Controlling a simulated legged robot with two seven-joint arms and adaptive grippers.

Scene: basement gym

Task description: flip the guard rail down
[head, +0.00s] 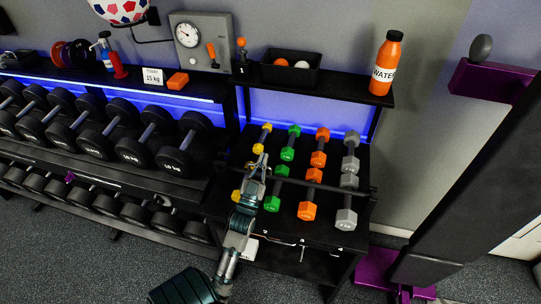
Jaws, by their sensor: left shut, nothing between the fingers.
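The guard rail (332,187) looks like a thin dark bar running across the coloured dumbbells on the right-hand rack, at about the middle of their length. Its left part is hidden behind my left gripper (259,160). The gripper is shut and empty, with its fingertips over the yellow dumbbell (265,130) near the rail's left end. I cannot tell whether it touches the rail. My right gripper is not in view.
Green (288,150), orange (308,210) and grey (347,218) dumbbells lie beside the yellow one. Above them, a shelf holds a black bin (291,76) and an orange water bottle (386,62). Black dumbbells (130,147) fill the rack on the left.

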